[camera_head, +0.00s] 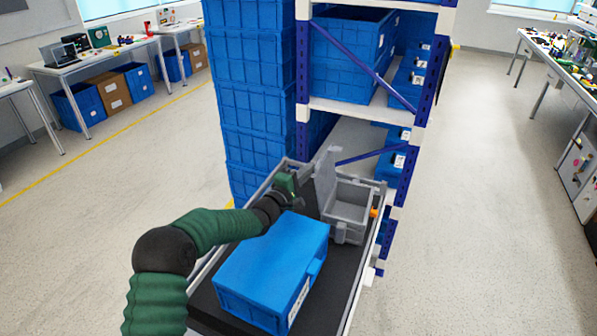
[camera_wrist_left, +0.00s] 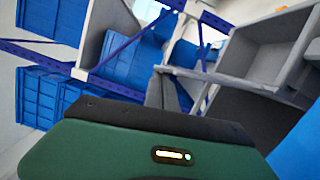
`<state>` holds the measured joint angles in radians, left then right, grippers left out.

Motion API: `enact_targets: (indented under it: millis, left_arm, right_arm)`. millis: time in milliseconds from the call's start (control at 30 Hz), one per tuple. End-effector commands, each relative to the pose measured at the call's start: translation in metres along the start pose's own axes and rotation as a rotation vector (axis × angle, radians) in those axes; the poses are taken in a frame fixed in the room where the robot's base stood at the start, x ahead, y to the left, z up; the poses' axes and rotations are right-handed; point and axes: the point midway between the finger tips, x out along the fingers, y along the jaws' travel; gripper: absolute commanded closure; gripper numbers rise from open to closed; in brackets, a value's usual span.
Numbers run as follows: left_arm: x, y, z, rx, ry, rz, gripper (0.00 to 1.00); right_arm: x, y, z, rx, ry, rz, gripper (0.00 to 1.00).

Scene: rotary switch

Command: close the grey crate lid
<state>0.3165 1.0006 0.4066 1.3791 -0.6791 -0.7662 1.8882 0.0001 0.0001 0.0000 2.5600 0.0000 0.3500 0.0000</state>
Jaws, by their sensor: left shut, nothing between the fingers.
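The grey crate (camera_head: 352,207) stands open at the back of the trolley, its inside showing empty. Its grey lid (camera_head: 325,178) stands upright at the crate's left side. My left gripper (camera_head: 301,192) is just left of the lid, shut and empty; whether it touches the lid I cannot tell. In the left wrist view, the shut fingers (camera_wrist_left: 168,95) show beyond my green gripper body, and the open crate (camera_wrist_left: 262,58) is at the right. My right gripper is not in view.
A closed blue crate (camera_head: 272,268) lies in front of the grey crate on the dark trolley bed, which has raised rims (camera_head: 362,285). A rack with blue crates (camera_head: 350,50) and a tall stack of blue crates (camera_head: 255,105) stand close behind. Floor is free on both sides.

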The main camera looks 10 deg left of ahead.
Motion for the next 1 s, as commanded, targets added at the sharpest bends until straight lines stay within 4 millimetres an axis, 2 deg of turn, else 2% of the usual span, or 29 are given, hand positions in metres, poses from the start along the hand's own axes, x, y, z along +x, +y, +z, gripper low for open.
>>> enact_targets:
  millis: [167, 433, 667, 1000]
  left_arm:
    - [0.007, 0.003, 0.028, 0.153, -0.005, -0.036, 1.00]
    - [0.017, -0.005, 0.069, 0.400, -0.004, -0.098, 1.00]
    - [0.025, -0.020, 0.101, 0.612, -0.004, -0.151, 1.00]
    - [0.035, -0.051, 0.143, 0.926, -0.004, -0.229, 1.00]
  right_arm:
    - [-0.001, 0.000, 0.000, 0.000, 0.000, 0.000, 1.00]
    - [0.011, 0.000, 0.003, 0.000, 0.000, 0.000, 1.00]
    - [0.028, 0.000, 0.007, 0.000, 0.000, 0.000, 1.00]
    - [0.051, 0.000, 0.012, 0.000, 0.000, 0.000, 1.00]
